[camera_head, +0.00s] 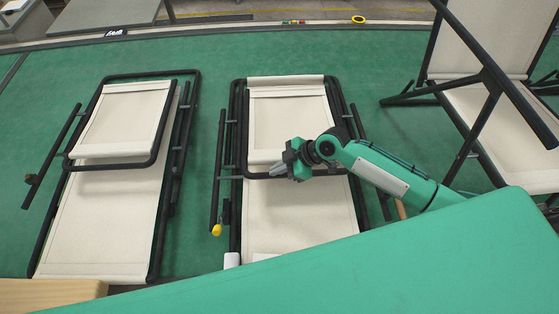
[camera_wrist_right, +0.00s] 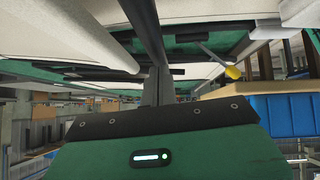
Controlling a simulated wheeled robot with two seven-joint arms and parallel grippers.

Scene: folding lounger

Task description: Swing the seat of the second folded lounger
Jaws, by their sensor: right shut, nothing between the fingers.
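The middle folded lounger (camera_head: 300,210) lies flat on the green floor, with cream fabric and a black tube frame. Its smaller seat panel (camera_head: 290,125) is folded down on top. A yellow-ended lever (camera_head: 216,230) sits at its left side and shows in the wrist view (camera_wrist_right: 233,73). My right gripper (camera_head: 278,173) is shut and empty, at the lower edge of the seat panel by its black tube. In the wrist view its fingers (camera_wrist_right: 156,88) are close to a dark tube; I cannot tell whether they touch. My left gripper is not in view.
Another folded lounger (camera_head: 110,215) lies to the left, with a strip of green floor (camera_head: 205,150) between. An opened lounger (camera_head: 490,110) stands at the right. A wooden edge (camera_head: 50,295) shows at bottom left.

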